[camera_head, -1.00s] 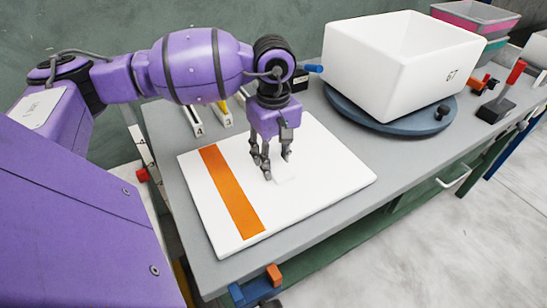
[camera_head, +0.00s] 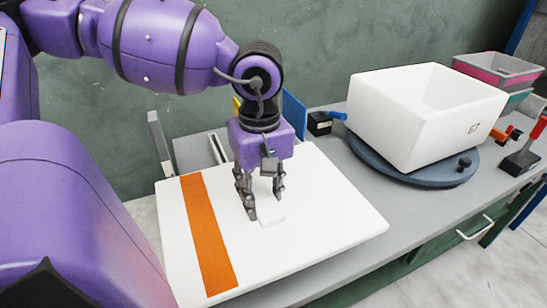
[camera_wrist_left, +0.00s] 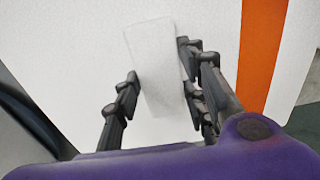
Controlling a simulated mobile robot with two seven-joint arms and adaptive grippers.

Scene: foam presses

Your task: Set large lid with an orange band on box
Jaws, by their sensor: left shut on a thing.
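The large white lid (camera_head: 310,225) has an orange band (camera_head: 208,235) across its left part. My left gripper (camera_head: 262,200) points down over its middle, shut on the small white handle block (camera_head: 272,219). The wrist view also shows the handle (camera_wrist_left: 155,75) between the fingers (camera_wrist_left: 160,80), with the orange band (camera_wrist_left: 262,50) to the right. The lid looks roughly level and appears raised above the bench, its left corner reaching past the bench edge. The white open-topped box (camera_head: 420,120) stands to the right, apart from the lid. My right gripper is out of view.
The box sits on a dark blue turntable (camera_head: 425,176) with a black knob. A black block with a blue lever (camera_head: 322,121) stands between lid and box. Pink and green bins (camera_head: 497,69) and a red-handled clamp (camera_head: 525,150) are at the right. Grey bench (camera_head: 400,212) shows between.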

